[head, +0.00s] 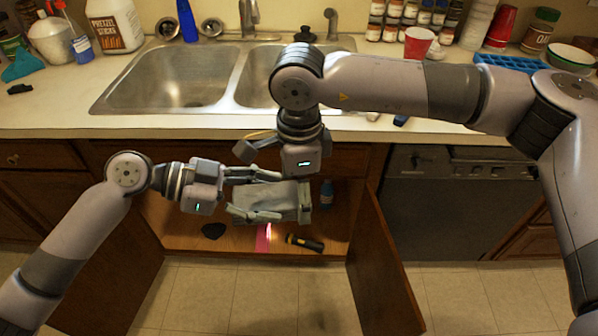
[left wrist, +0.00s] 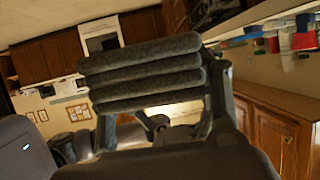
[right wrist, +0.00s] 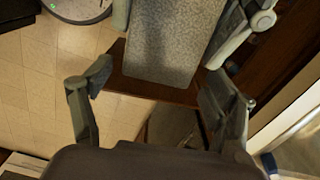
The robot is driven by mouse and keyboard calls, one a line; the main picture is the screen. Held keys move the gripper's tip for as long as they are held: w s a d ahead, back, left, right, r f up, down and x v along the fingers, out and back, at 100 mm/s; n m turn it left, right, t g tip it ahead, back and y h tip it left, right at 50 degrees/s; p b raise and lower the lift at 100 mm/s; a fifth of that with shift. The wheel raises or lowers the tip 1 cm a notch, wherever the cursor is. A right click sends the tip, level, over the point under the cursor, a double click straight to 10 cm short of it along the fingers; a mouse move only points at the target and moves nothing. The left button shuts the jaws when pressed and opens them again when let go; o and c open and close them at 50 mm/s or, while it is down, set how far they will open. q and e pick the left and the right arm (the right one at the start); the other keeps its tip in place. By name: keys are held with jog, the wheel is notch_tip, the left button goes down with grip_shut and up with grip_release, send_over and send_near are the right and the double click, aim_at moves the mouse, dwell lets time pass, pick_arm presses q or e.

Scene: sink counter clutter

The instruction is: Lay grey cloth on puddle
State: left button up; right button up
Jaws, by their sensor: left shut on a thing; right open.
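The grey cloth (head: 285,202) is a folded, layered pad in front of the open cabinet under the sink. My left gripper (head: 268,196) is shut on it, with one finger on each side. The layers show between the fingers in the left wrist view (left wrist: 145,75). My right gripper points down just above the cloth. In the right wrist view its fingers (right wrist: 155,85) are spread, with the cloth (right wrist: 175,40) beyond them; I cannot tell whether they touch it. A dark patch (head: 213,230) on the cabinet floor may be the puddle; its nature is unclear.
The cabinet floor (head: 180,243) also holds a pink strip (head: 262,238), a black flashlight (head: 304,243) and a small blue bottle (head: 327,192). An open cabinet door (head: 385,265) stands on the right, another (head: 110,265) on the left. The sink counter (head: 200,126) is above.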

jog(key=shift+f, duration=0.4)
jog(key=c, duration=1.2)
pick_arm(q)
jog(key=o, duration=1.1)
jog(key=shift+c, duration=0.2)
pick_arm(e)
jog(key=shift+c, duration=0.2)
pick_arm(q)
jog(key=shift+o, duration=0.8)
